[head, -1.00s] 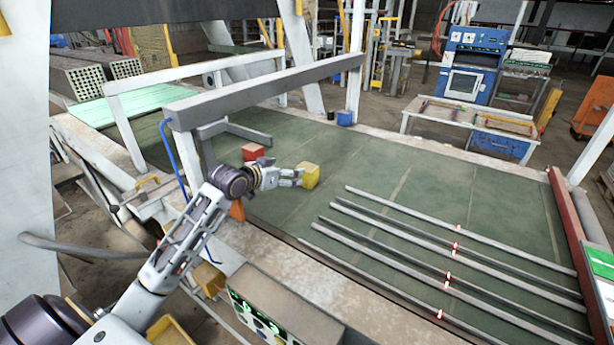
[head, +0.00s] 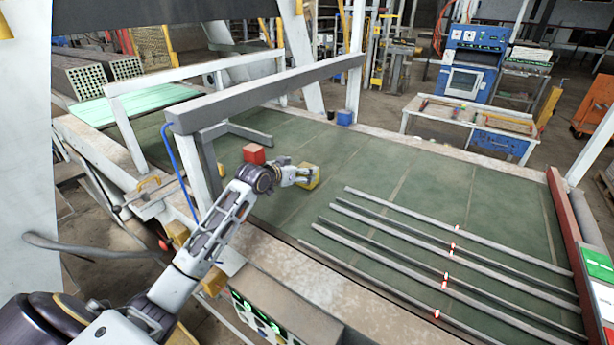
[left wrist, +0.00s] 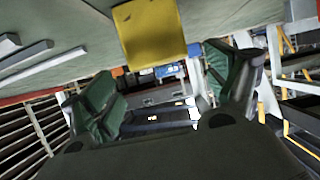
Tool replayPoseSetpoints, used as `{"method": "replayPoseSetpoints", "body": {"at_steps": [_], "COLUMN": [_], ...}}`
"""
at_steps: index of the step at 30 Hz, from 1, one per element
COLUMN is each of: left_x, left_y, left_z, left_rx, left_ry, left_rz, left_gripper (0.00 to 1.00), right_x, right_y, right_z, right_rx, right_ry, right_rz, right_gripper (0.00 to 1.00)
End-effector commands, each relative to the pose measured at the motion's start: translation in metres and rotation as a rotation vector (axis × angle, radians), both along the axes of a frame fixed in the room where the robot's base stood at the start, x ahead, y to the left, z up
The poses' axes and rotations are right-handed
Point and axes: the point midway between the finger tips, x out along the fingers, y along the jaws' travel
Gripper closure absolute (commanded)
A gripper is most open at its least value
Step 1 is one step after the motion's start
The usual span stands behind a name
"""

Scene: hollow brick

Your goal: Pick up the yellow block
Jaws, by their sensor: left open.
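The yellow block (head: 311,182) sits on the green table surface (head: 330,220). My left gripper (head: 308,173) is at the block in the head view, its fingers covering part of it. In the left wrist view the yellow block (left wrist: 150,35) is at the top centre, just beyond the gap between the two green-padded fingers of the left gripper (left wrist: 168,88). The fingers are spread wide apart with nothing between them at their base. I cannot tell whether either finger touches the block. My right gripper is not in view.
A red block (head: 254,154) stands on the table left of the gripper, close to my left arm. A grey beam frame (head: 270,92) rises over the table at the left. Several long metal bars (head: 450,250) lie at the right. The table behind the block is clear.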

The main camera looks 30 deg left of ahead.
Motion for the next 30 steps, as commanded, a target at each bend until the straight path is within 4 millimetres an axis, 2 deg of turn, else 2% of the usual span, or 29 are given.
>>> {"method": "replayPoseSetpoints", "body": {"at_steps": [16,30], "left_x": [0.005,0.034], "left_y": [-0.001,-0.004], "left_z": [-0.003,-0.016], "left_rx": [-0.001,-0.001], "left_ry": [0.001,0.000], "left_rz": [0.000,0.000], "left_gripper": [0.12,0.12], "right_x": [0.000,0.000], "right_y": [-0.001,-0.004], "right_z": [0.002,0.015], "right_rx": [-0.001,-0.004], "right_ry": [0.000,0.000], "right_rz": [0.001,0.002], "right_gripper": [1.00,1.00]}}
